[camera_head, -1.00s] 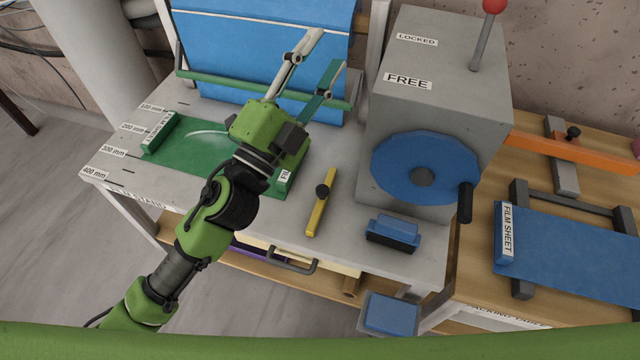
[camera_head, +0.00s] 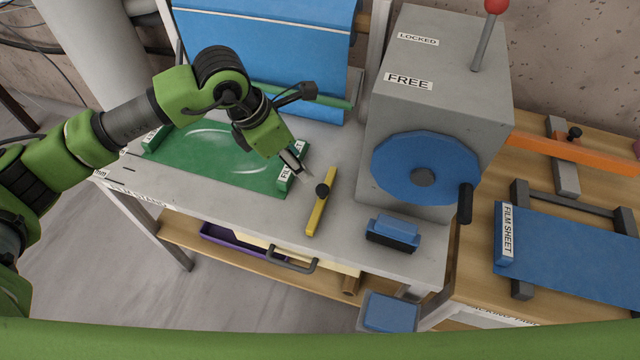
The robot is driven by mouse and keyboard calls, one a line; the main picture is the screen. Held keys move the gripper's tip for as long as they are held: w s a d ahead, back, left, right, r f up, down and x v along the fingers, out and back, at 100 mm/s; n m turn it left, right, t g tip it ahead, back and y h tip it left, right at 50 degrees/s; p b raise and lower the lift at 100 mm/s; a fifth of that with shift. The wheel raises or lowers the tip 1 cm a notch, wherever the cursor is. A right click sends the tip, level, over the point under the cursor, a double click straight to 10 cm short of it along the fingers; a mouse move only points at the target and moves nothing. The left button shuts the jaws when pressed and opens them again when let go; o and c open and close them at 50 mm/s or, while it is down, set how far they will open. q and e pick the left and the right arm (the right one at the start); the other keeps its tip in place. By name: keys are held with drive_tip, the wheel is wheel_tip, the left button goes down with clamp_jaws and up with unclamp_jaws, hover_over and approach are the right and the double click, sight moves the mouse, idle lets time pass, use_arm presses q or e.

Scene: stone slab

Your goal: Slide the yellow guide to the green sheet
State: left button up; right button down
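The green sheet (camera_head: 215,165) lies flat with a raised green strip at each end. My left gripper (camera_head: 303,170) points down to the right, above the sheet's right end strip. Its fingertips are just left of the guide's knob; contact cannot be made out. The fingers overlap in this view, so their opening is unclear. My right gripper is out of view.
A grey box with a blue handwheel (camera_head: 424,168) stands right of the guide. A blue-topped brush (camera_head: 393,231) lies in front of it. A blue film sheet (camera_head: 570,255) lies on the wooden table at right. Bare bench surrounds the guide.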

sight(322, 189)
use_arm(q)
drive_tip(key=p+x, duration=0.1)
drive_tip(key=x, duration=0.3)
drive_tip(key=p+x, duration=0.1)
drive_tip(key=x, duration=0.3)
drive_tip(key=p+x, duration=0.2)
drive_tip(key=x, duration=0.3)
drive_tip(key=shift+d+r, duration=0.15)
drive_tip(key=shift+d, duration=0.1)
drive_tip(key=shift+d+f, duration=0.1)
drive_tip(key=shift+f, duration=0.25)
drive_tip(key=shift+c, duration=0.4)
